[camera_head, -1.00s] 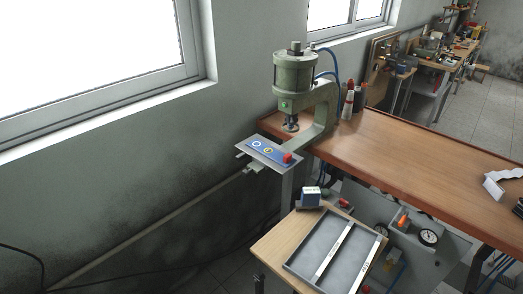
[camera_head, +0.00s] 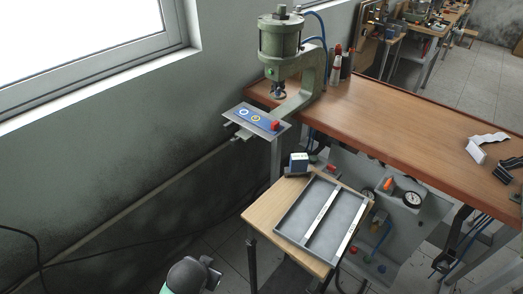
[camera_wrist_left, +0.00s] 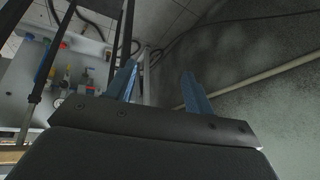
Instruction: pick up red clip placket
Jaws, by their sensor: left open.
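I cannot make out a red clip placket for certain in either view. A grey tray (camera_head: 287,228) with pale metal strips across it lies on a small wooden table, and I see no red piece in it. My left gripper (camera_wrist_left: 158,80) is open, its two blue fingers apart with nothing between them. In the head view only part of my left arm (camera_head: 188,275) shows at the bottom edge, left of the small table. My right gripper is not in view.
A green pneumatic press (camera_head: 279,42) stands at the wooden bench's (camera_head: 400,125) left end, with a blue panel and red block (camera_head: 275,126) before it. White (camera_head: 487,146) and black (camera_head: 508,169) pieces lie on the bench at right.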

